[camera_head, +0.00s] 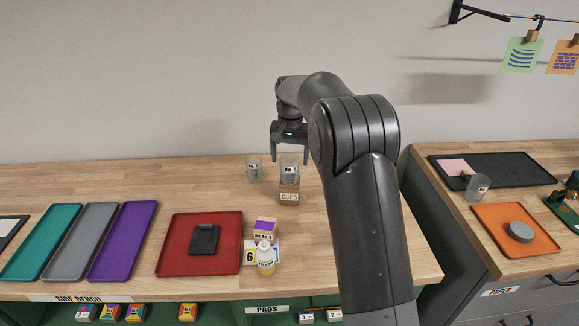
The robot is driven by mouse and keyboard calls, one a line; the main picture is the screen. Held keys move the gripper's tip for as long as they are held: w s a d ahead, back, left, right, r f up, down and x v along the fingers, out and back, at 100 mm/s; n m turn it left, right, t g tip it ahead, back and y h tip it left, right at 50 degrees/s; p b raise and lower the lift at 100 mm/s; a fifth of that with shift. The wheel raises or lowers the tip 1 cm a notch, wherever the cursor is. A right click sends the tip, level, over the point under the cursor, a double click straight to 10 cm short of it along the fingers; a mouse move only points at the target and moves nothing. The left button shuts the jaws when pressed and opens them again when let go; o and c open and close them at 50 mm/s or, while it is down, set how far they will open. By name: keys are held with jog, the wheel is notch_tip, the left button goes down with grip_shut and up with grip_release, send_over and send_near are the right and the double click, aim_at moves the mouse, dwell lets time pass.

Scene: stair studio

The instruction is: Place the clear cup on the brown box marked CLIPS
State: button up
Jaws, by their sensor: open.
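A clear cup (289,169) with a white label stands upright, apparently on top of the small brown box (289,190) marked CLIPS, toward the back of the wooden bench. My gripper (289,158) points down right at this cup's rim, with its fingers spread to either side and not closed on it. Whether the fingertips are just above the rim or slightly below it is hard to tell. A second clear cup (255,167) with a label stands on the bench just left of the box.
A red tray (174,245) holds a dark flat item. A purple-and-tan box (265,229) and a yellow-labelled bottle (265,261) stand in front of CLIPS. Another clear cup (477,189) stands on the right counter near an orange tray (490,237). Back left bench is clear.

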notch_tip(320, 180, up, 8)
jog(key=s+d+r+t, duration=0.2)
jog(key=s+d+r, duration=0.2)
jog(key=s+r, duration=0.45)
jog(key=s+d+n+t, duration=0.1)
jog(key=s+d, duration=0.2)
jog(key=s, duration=1)
jog(key=s+d+f+t, duration=0.1)
jog(key=s+f, duration=0.2)
jog(key=s, duration=0.7)
jog(key=s+d+f+n+t, duration=0.1)
jog(key=s+f, duration=0.2)
jog(key=s, duration=0.7)
jog(key=shift+d+f+n+t, duration=0.25)
jog(key=shift+f+n+t, duration=0.05)
jog(key=shift+f, duration=0.1)
